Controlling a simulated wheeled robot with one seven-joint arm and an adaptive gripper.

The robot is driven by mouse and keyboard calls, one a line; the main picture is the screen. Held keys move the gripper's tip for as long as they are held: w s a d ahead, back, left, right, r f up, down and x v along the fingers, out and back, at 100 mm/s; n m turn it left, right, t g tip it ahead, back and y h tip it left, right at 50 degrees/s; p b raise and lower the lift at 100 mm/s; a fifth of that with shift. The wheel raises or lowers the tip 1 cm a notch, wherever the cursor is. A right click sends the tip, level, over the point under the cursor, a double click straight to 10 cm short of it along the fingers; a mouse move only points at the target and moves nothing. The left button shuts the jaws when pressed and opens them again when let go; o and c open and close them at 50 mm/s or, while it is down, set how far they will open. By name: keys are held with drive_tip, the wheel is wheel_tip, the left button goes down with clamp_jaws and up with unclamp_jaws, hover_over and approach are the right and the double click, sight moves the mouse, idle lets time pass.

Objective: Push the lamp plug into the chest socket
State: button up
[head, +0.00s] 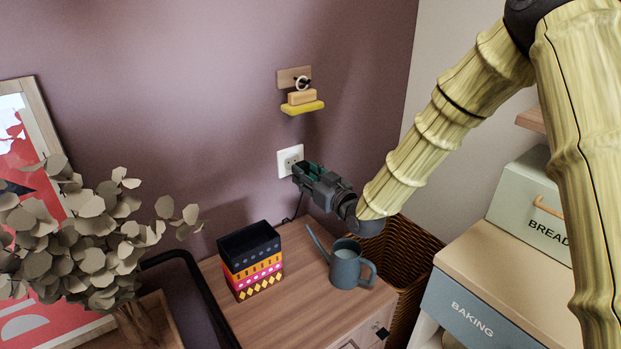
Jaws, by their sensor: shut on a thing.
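The white wall socket (289,158) is on the mauve wall above the wooden chest (304,276). My gripper (300,172) is right at the socket's lower right, its fingertips close to the socket face. The jaws are shut on what I take to be the lamp plug, which is mostly hidden by the fingers. A dark cord (298,207) hangs below the gripper toward the chest top. I cannot tell whether the plug touches the socket or is in it.
A patterned box (251,262) and a grey-blue watering can (348,267) stand on the chest below my gripper. A small yellow shelf (302,108) is above the socket. A leafy plant (75,240) is at left, a wicker basket (407,250) and bread bin (530,205) at right.

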drive_tip(key=shift+x, duration=1.3)
drive_tip(key=shift+w+a, duration=0.35)
drive_tip(key=shift+w, duration=0.1)
idle(1.8)
drive_tip(key=o, duration=1)
drive_tip(key=shift+o, duration=0.2)
drive_tip(key=shift+s, duration=0.1)
drive_tip(key=v, duration=1.2)
